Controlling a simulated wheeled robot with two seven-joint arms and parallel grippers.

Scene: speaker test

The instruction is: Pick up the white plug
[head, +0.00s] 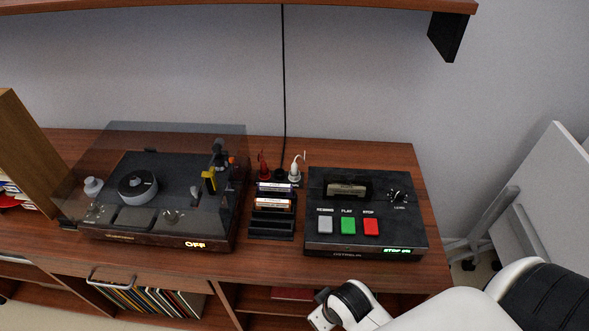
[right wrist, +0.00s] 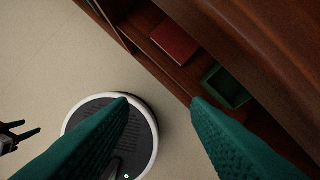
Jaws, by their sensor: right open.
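The white plug (head: 296,170) stands upright at the back of the cabinet top, between the turntable and the cassette deck. A red plug (head: 263,165) stands to its left, and a black cable comes down the wall between them. My right gripper (right wrist: 160,102) is open and empty in the right wrist view, low in front of the cabinet and away from the plug. Its arm enters the head view at the bottom right, with the gripper out of frame. What looks like my left gripper (right wrist: 20,137) shows at the left edge of the right wrist view, its two dark fingers apart.
The turntable (head: 120,224) with a clear lid is left of the plugs. A cassette rack (head: 270,226) stands in front of them. The cassette deck (head: 318,238) is to the right. A shelf (head: 300,12) overhangs above. A red book (right wrist: 174,42) and green box (right wrist: 228,88) sit inside the cabinet.

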